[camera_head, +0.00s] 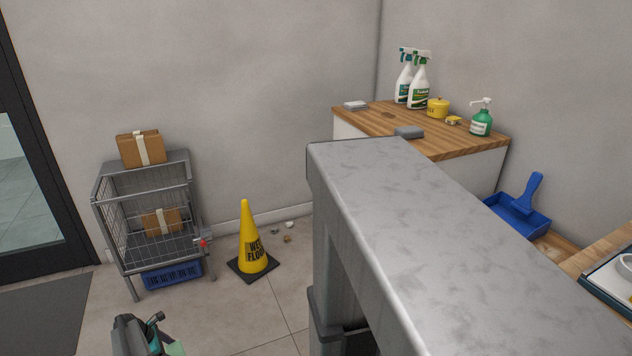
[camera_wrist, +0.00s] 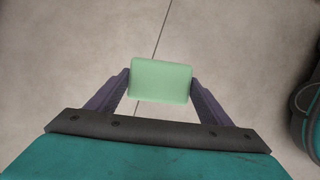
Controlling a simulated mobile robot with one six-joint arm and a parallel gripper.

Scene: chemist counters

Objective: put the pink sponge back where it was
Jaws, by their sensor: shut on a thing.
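My gripper (camera_wrist: 160,84) is shut on a pale green block (camera_wrist: 160,77) in the wrist view. The block has a plain, rounded-corner face and sits between both dark purple fingers, above a pale tiled floor. I see no pink sponge in either view; the held block looks green, not pink. In the head view part of my arm is at the bottom left, and its fingers are not clear there. A wooden-topped counter (camera_head: 365,122) at the back right bears a grey-blue flat block (camera_head: 409,132), a pale flat block (camera_head: 355,105) and a small yellow item (camera_head: 453,120).
Two spray bottles (camera_head: 419,95), a yellow pot (camera_head: 437,107) and a green pump bottle (camera_head: 481,121) stand on the counter. A large grey slab (camera_head: 430,210) hides much of the middle. A yellow cone (camera_head: 252,240) and a wire cart (camera_head: 150,215) stand left on the floor.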

